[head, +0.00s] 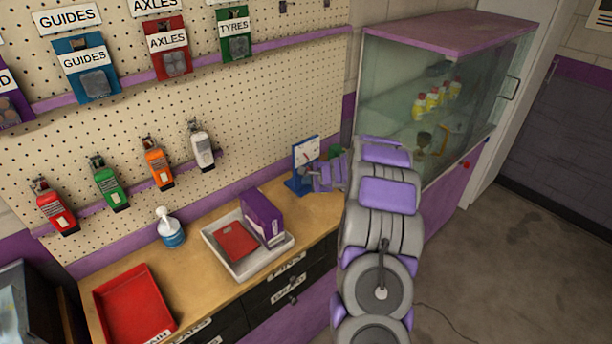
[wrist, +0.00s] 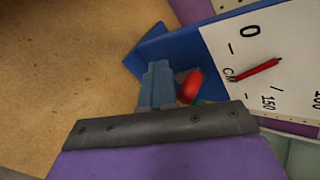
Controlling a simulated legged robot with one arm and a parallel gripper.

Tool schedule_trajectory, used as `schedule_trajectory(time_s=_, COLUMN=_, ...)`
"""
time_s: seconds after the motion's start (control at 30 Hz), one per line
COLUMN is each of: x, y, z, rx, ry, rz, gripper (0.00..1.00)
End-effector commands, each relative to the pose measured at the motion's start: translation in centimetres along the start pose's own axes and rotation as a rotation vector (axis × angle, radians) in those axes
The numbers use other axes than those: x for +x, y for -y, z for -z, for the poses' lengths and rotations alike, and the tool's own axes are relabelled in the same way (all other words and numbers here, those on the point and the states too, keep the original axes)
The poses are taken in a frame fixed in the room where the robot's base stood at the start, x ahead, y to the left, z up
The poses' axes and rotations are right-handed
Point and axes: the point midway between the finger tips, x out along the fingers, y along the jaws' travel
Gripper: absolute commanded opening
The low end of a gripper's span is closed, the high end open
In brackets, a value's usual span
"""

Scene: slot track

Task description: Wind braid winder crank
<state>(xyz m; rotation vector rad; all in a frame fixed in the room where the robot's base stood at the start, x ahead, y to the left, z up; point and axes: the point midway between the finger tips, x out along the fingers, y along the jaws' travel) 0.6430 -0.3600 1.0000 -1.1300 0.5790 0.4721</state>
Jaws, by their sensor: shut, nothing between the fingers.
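A blue device with a white dial face (head: 306,151) stands at the far right end of the wooden counter. In the wrist view its white dial (wrist: 270,60) shows numbers and a red needle, on a blue body (wrist: 180,48). A red rounded knob (wrist: 190,86) shows just right of my fingers; I cannot tell for sure that it is the crank's handle. My gripper (wrist: 157,70) is shut and empty, close beside the knob; contact cannot be told. In the head view my gripper (head: 318,178) is just in front of the blue device. My arm hides part of that area.
The counter (head: 200,280) holds a grey tray (head: 285,244) with a purple box (head: 262,218), a pump bottle (head: 170,230) and a red tray (head: 133,305). A pegboard (head: 270,110) rises behind. A glass cabinet (head: 400,90) stands right of the device.

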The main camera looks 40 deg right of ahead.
Motion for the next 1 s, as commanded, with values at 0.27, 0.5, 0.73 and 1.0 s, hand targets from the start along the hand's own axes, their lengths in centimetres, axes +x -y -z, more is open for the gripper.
schedule_trajectory(time_s=0.27, x=-0.3, y=0.4, z=-0.1, rx=0.000, ry=0.000, rz=0.001, gripper=0.00)
schedule_trajectory(time_s=0.5, x=-0.1, y=0.2, z=-0.1, rx=-0.001, ry=0.001, rz=0.001, gripper=0.00)
schedule_trajectory(time_s=0.73, x=0.2, y=-0.2, z=0.0, rx=0.000, ry=0.000, rz=0.001, gripper=0.00)
schedule_trajectory(time_s=1.0, x=-1.0, y=-1.1, z=0.5, rx=0.000, ry=-0.001, rz=0.002, gripper=0.00)
